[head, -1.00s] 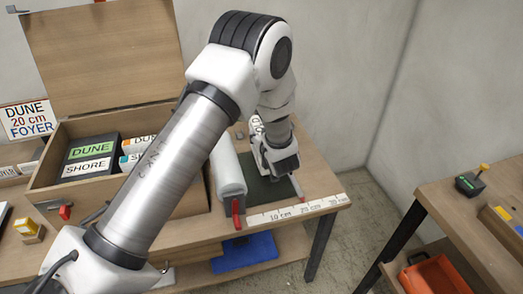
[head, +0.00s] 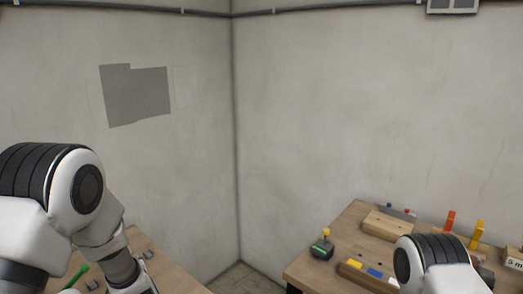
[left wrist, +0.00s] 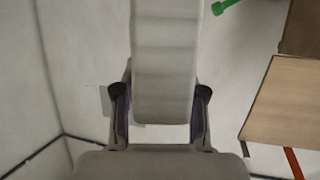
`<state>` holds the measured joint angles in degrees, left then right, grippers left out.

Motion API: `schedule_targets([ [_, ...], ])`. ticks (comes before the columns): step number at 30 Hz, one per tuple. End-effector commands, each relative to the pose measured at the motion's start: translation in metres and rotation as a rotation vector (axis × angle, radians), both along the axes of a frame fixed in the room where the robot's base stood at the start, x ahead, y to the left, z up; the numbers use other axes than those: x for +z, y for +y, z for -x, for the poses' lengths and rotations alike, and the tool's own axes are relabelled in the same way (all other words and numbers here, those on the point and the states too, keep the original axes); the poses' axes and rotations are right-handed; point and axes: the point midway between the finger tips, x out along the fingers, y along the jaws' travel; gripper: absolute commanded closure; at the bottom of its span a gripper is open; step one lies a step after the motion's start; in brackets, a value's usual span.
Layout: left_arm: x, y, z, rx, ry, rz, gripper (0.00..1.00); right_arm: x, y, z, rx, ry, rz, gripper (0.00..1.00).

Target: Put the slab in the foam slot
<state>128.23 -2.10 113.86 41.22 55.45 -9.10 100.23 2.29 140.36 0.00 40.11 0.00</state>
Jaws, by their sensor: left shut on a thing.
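A pale grey slab with several crosswise bands (left wrist: 166,60) fills the middle of the left wrist view. My left gripper (left wrist: 160,97) is shut on it, with one dark finger against each side. The slab's upper end runs out of the picture. In the head view my left arm stands at the lower left, and its gripper and the slab are below the picture's edge. My right arm shows at the lower right, with its gripper out of view. No foam slot can be made out in either view.
A wooden bench (head: 335,265) at right carries a dark box with a yellow knob (head: 323,245), a wooden block (head: 388,225), and upright orange (head: 451,221) and yellow (head: 477,236) pieces. A grey patch (head: 137,95) marks the left wall. A green item (head: 77,276) lies at lower left.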

Motion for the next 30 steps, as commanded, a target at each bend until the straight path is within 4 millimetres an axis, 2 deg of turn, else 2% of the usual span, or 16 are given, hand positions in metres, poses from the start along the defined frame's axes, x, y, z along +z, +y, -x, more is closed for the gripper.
schedule_targets([
  [5, -0.044, -0.058, 0.007, -0.250, 0.005, -0.002, 1.00, -0.016, 0.000, 0.000, 0.000, 0.000, 0.000, 0.60],
  [9, -0.079, -0.112, 0.024, -0.465, 0.005, 0.000, 1.00, -0.024, 0.000, 0.000, 0.000, 0.000, 0.000, 0.60],
  [12, -0.093, -0.137, 0.036, -0.565, 0.001, 0.002, 1.00, -0.027, 0.000, 0.000, 0.000, 0.000, 0.000, 0.60],
  [15, -0.098, -0.148, 0.041, -0.607, -0.002, 0.002, 1.00, -0.027, 0.000, 0.000, 0.000, 0.000, 0.000, 0.60],
  [20, -0.097, -0.149, 0.042, -0.610, -0.004, 0.001, 1.00, -0.027, 0.000, 0.000, 0.000, 0.000, 0.000, 0.60],
  [23, -0.093, -0.138, 0.036, -0.567, -0.005, 0.001, 1.00, -0.028, 0.000, 0.000, 0.000, 0.000, 0.000, 0.60],
  [26, -0.082, -0.112, 0.026, -0.456, -0.010, 0.002, 1.00, -0.030, 0.000, 0.000, 0.000, -0.001, 0.000, 0.60],
  [30, -0.059, -0.051, 0.015, -0.188, -0.011, 0.005, 1.00, -0.034, 0.000, 0.000, 0.000, -0.001, 0.000, 0.60],
])
